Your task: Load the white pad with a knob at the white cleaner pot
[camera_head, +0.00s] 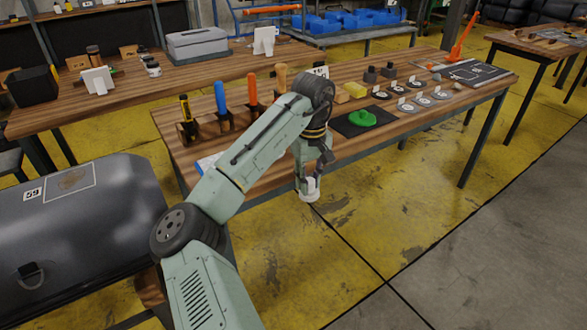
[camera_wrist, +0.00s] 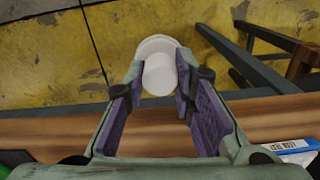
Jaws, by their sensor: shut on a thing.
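My gripper (camera_head: 311,177) is shut on the white pad with a knob (camera_head: 309,190), just off the front edge of the wooden workbench (camera_head: 341,151) and above the yellow floor. In the wrist view, my fingertips (camera_wrist: 158,88) close on the knob, and the pad's round white rim (camera_wrist: 157,42) shows beyond them. A small white jar with a dark top (camera_head: 153,69) stands on the back bench; I cannot tell whether it is the cleaner pot.
Floor at right (camera_head: 440,230) is clear.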

